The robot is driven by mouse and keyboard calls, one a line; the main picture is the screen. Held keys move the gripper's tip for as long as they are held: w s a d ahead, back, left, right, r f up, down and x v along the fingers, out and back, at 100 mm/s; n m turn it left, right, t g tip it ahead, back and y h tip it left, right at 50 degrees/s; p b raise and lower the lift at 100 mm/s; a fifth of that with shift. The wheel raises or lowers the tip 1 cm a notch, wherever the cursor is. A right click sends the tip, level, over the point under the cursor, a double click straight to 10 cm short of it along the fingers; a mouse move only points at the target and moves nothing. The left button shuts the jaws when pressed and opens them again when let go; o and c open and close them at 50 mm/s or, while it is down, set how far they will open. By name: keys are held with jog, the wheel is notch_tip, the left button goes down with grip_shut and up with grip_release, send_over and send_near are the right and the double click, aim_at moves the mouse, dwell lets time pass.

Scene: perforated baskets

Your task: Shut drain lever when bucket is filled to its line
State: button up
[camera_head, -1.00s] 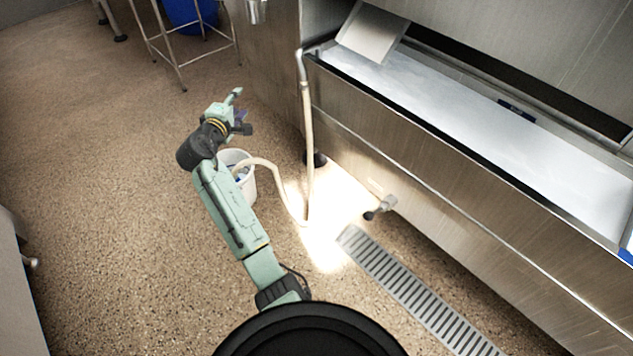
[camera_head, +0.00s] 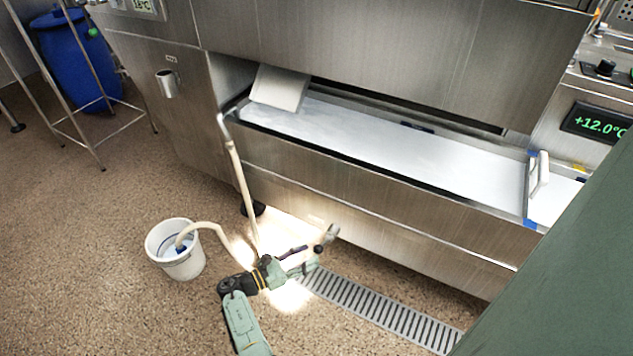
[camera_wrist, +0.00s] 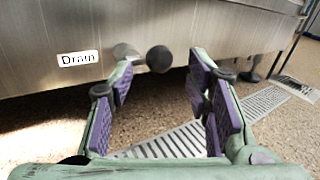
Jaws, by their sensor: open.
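The white bucket (camera_head: 186,266) stands upright on the floor at the left in the head view. The end of a beige hose (camera_head: 208,228) with a blue fitting hangs into it. Some liquid seems to show inside, but I cannot make out its level against a line. The drain lever (camera_head: 331,234) sticks out low on the steel front. In the wrist view its dark round knob (camera_wrist: 159,59) appears between the fingertips, beside a "Drain" label (camera_wrist: 78,58). My gripper (camera_head: 300,258) is open and empty, close to the lever; it also shows in the wrist view (camera_wrist: 163,75).
A floor grate (camera_head: 380,312) runs below the steel tank (camera_head: 380,205). The tank trough holds whitish liquid. A blue barrel (camera_head: 75,60) and a metal stand (camera_head: 98,158) are at the back left. The floor around the bucket is open.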

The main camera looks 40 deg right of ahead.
aim_at(319, 250)
jog(key=d, duration=0.5)
jog(key=shift+s, duration=0.3)
jog(key=shift+a, duration=0.1)
jog(key=shift+s, duration=0.1)
grip_shut()
dwell(0.4)
